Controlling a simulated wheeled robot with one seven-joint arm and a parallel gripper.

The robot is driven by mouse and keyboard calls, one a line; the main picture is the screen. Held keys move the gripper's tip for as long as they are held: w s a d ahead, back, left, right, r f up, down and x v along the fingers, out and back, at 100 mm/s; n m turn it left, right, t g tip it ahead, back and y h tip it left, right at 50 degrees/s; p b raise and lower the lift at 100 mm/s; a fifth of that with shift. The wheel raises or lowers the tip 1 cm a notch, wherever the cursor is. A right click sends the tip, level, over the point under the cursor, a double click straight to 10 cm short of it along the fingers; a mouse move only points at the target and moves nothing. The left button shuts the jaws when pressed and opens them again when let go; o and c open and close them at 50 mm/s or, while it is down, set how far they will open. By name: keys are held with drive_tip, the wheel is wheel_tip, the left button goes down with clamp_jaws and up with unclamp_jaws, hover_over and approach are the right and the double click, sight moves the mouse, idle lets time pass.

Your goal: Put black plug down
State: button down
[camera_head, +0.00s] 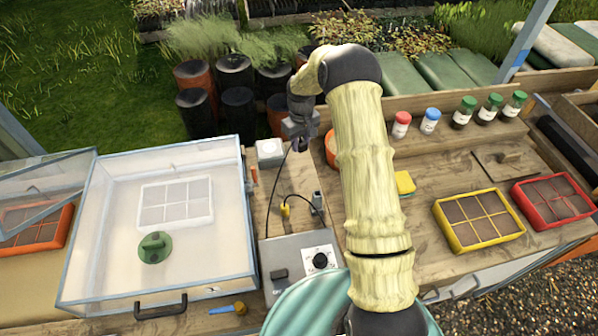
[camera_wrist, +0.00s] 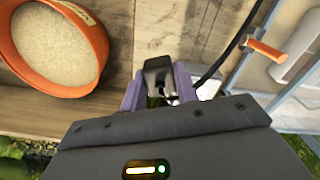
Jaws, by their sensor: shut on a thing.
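My gripper (camera_head: 299,138) hangs above the back edge of the bench, left of the upright arm. In the wrist view, the purple fingers of my gripper (camera_wrist: 158,90) are shut on the black plug (camera_wrist: 158,70), which sits between them. A black cable (camera_wrist: 232,45) shows beside the fingers and curves away. In the head view the plug is mostly hidden by the gripper; a cable (camera_head: 270,205) runs from there toward the grey control box (camera_head: 300,250). I cannot tell whether the plug touches anything.
A white socket box (camera_head: 270,150) stands just left of the gripper. A yellow plug (camera_head: 285,210) and a dark grey piece (camera_head: 317,202) are behind the control box. A clear-lidded propagator (camera_head: 160,225) is left. An orange bowl of grain (camera_wrist: 60,45) is close by. Bottles (camera_head: 430,121) stand right.

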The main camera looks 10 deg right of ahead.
drive_tip(key=shift+w+f, duration=0.25)
drive_tip(key=shift+f, duration=0.2)
drive_tip(key=shift+r, duration=0.1)
drive_tip(key=shift+s, duration=0.15)
drive_tip(key=p, duration=0.2)
hover_over(300, 171)
drive_tip(key=shift+d+f, duration=0.1)
drive_tip(key=shift+f, duration=2.8)
wheel_tip(300, 171, down, 3)
drive_tip(key=shift+f+p, duration=0.2)
drive_tip(key=shift+p, duration=0.6)
drive_tip(key=shift+f, duration=0.4)
drive_tip(key=shift+f+b, duration=0.35)
